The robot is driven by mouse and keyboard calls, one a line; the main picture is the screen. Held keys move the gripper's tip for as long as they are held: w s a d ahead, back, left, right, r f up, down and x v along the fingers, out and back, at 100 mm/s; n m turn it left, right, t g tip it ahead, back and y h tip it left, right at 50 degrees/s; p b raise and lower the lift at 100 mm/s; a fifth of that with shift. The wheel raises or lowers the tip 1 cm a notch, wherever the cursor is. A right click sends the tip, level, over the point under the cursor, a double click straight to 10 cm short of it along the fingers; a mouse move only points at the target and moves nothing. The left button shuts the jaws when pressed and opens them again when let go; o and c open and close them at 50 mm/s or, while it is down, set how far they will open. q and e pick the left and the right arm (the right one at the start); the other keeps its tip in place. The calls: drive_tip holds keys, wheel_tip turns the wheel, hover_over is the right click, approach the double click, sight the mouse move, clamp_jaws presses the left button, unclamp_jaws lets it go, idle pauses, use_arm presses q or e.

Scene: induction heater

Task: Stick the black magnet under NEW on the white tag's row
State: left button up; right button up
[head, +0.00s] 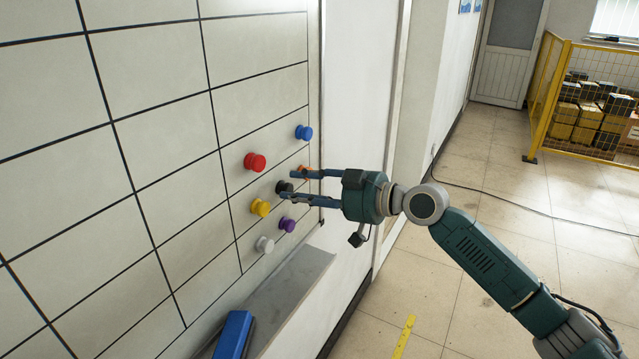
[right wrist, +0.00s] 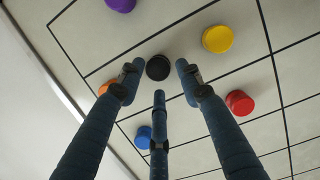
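The black magnet (head: 284,187) sits on the white gridded board (head: 165,75), among other coloured magnets. My right gripper (head: 290,185) reaches in from the right, its fingers pointing at the board around the black magnet. In the right wrist view the black magnet (right wrist: 158,67) lies between the spread fingertips (right wrist: 158,78), with gaps to the side fingers. The gripper is open; whether any finger touches the magnet I cannot tell. No NEW heading or white tag shows in either view. My left gripper is not in view.
Close around are red (head: 255,161), yellow (head: 260,207), purple (head: 287,224), white (head: 264,244), blue (head: 303,132) and orange (head: 304,171) magnets. A ledge (head: 290,295) with a blue block (head: 233,335) runs below. The board's left cells are clear.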

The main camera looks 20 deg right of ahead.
drive_tip(key=shift+x, duration=1)
drive_tip(key=c, duration=0.9)
drive_tip(key=shift+o, duration=0.2)
